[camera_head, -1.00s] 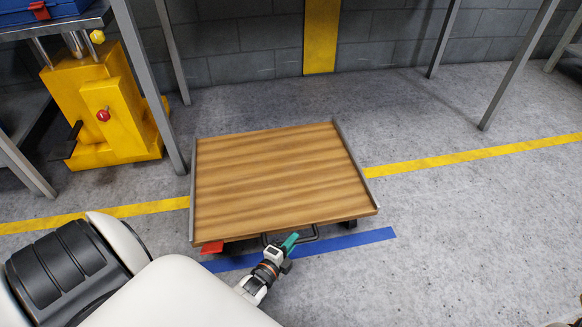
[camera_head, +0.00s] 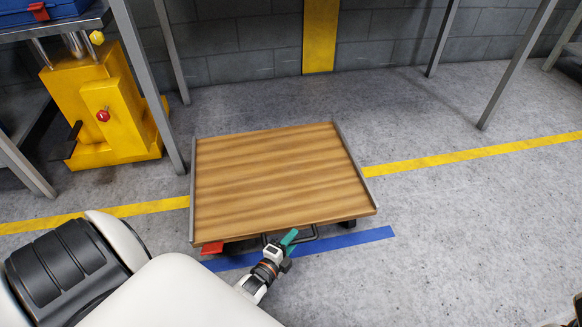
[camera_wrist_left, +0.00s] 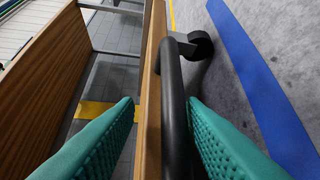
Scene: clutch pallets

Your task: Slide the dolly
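The dolly (camera_head: 275,180) is a low cart with a flat wooden top and grey metal side rails, standing on the grey floor mid-view in the head view. Its black bar handle (camera_head: 308,236) sticks out at the near edge. My left gripper (camera_head: 290,237) is at this handle. In the left wrist view, the green fingers (camera_wrist_left: 160,125) are apart, one on each side of the black handle bar (camera_wrist_left: 172,100) and the wooden edge. I see gaps between fingers and bar, so it is not clamped.
A blue floor stripe (camera_head: 350,240) runs under the dolly's near edge. A yellow line (camera_head: 470,154) crosses the floor. A yellow machine (camera_head: 110,110) stands at the left, beside a grey table leg. A block wall (camera_head: 240,45) is behind. Floor to the right is clear.

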